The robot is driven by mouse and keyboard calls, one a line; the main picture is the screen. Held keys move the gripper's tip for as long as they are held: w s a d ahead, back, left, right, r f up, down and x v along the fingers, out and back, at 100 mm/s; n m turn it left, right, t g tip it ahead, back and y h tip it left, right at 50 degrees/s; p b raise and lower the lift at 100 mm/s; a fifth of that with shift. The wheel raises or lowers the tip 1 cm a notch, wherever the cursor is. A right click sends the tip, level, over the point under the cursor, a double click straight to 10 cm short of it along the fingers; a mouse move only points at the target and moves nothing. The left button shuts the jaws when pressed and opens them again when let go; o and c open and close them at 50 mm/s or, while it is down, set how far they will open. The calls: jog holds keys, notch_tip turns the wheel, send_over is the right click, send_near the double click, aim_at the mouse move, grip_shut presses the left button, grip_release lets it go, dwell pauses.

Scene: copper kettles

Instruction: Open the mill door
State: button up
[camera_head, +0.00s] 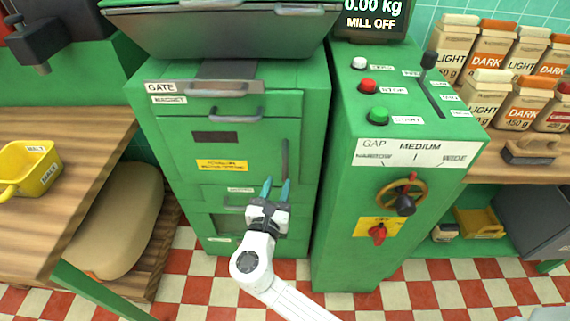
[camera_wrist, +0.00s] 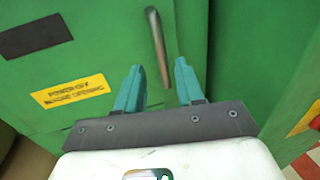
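The mill door (camera_head: 228,158) is a green panel on the front of the green mill cabinet, and it looks closed. It has a dark window, a yellow warning label and an upright grey bar handle (camera_head: 285,161) near its right edge. In the wrist view the handle (camera_wrist: 157,48) stands ahead of my gripper, in line with the gap between the fingers. My gripper (camera_head: 275,190) is open, with two teal fingers apart and nothing between them. In the head view it is just below the handle.
The control cabinet (camera_head: 350,220) stands to the right, with buttons, a gap wheel (camera_head: 402,194) and a red switch (camera_head: 377,233). A display reads "MILL OFF". A wooden table (camera_head: 70,150) with a yellow scoop (camera_head: 28,168) is at left. Checkered floor shows in front.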

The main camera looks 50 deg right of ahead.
aim_at(284, 166)
jog(key=x, duration=0.8)
jog(key=shift+d, duration=0.1)
jog(key=shift+c, duration=0.4)
grip_shut()
